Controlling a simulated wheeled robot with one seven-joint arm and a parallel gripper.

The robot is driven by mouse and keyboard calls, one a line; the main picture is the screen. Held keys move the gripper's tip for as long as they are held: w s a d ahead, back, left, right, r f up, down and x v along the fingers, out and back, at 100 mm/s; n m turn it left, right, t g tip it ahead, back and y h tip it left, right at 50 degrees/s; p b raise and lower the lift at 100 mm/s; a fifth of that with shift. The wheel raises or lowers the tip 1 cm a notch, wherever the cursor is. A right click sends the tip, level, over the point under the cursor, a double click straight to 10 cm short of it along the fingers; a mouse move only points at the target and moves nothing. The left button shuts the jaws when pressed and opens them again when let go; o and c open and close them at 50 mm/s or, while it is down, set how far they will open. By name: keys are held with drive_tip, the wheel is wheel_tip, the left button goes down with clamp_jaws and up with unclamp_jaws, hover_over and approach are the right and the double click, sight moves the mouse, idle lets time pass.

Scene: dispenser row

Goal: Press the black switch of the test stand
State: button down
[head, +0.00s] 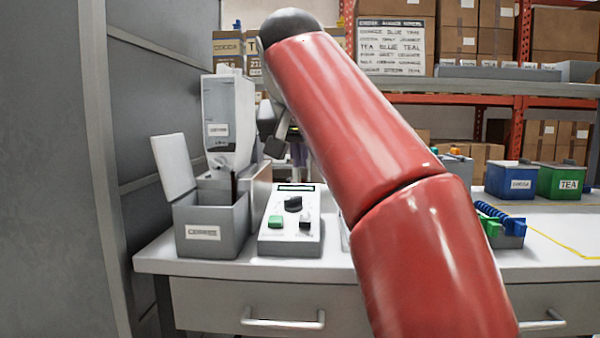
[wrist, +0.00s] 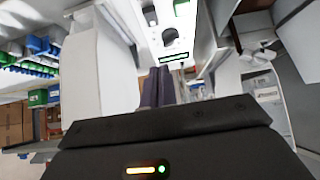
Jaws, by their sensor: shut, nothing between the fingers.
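The test stand (head: 262,238) is a pale box on the bench with a small display at its back. It carries a black knob (head: 293,203), a green button (head: 275,221) and the black switch (head: 305,222) at front right. In the wrist view the stand (wrist: 200,30) appears upside down at the top, with the black switch (wrist: 150,15) left of the green button (wrist: 181,8). My gripper (head: 297,155) is behind and above the stand, partly hidden by my red arm. In the wrist view its fingers (wrist: 158,87) are together and empty, apart from the switch.
A grey dispenser (head: 228,120) and an open-lidded grey bin (head: 212,225) stand left of the test stand. Blue (head: 510,180) and green (head: 562,181) bins stand at the right. A tall grey panel (head: 45,170) borders the left. The bench front has drawers.

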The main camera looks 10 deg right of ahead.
drive_tip(key=shift+s+a+r, duration=0.1)
drive_tip(key=shift+s+r, duration=0.2)
drive_tip(key=shift+r, duration=0.25)
drive_tip(key=s+f+n+g+y, duration=0.1)
drive_tip(key=s+f, duration=0.6)
drive_tip(key=f, duration=0.5)
drive_tip(key=s+d+f+n+g+y, duration=0.1)
drive_tip(key=s+f, duration=0.7)
drive_tip(key=f, duration=0.5)
drive_tip(key=s+f+n, duration=0.1)
drive_tip(key=s+f, duration=0.7)
drive_tip(key=f, duration=0.5)
drive_tip(key=shift+d+f+n+g+y, duration=0.15)
drive_tip(key=shift+n+g+y, duration=0.15)
drive_tip(key=shift+g+y, duration=0.1)
idle(3.2)
